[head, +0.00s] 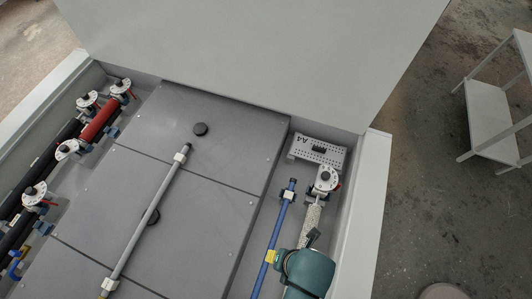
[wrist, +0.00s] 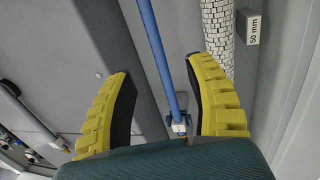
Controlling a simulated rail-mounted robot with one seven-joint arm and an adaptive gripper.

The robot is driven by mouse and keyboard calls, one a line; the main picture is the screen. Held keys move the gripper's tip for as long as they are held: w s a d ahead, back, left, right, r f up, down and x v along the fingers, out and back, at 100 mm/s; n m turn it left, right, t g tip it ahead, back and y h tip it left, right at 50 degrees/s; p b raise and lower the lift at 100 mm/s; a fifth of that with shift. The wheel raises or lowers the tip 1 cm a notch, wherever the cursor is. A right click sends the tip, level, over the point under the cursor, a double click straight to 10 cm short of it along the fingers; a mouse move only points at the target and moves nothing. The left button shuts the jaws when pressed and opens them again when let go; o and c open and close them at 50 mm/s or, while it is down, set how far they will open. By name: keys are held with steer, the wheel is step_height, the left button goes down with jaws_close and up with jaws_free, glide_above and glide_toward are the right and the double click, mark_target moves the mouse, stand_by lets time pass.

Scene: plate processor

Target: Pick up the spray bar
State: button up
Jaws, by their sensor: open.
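A grey bar (head: 150,213) with pale end fittings lies on the panels. I cannot tell from looks alone which one is the spray bar. In the wrist view my gripper (wrist: 159,67) is open, its yellow fingers on either side of the blue bar (wrist: 157,45) with gaps to both. A white-and-blue fitting (wrist: 180,127) shows on the bar near the palm.
A white-patterned hose (head: 309,222) runs close right of the blue bar, below a round white valve (head: 326,179). A "50 mm" block (wrist: 252,27) stands beside it. A perforated "A4" plate (head: 318,151) is at the back. A tall wall (head: 260,50) closes the rear.

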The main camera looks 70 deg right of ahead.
steer(key=w+f, duration=0.1)
steer(key=f, duration=0.4)
steer(key=w+f, duration=0.1)
steer(key=f, duration=0.3)
steer(key=w+f, duration=0.2)
steer(key=f, duration=0.3)
steer(key=shift+a+f, duration=0.3)
steer(key=shift+a, duration=0.1)
steer(key=shift+s, duration=0.1)
jaws_close()
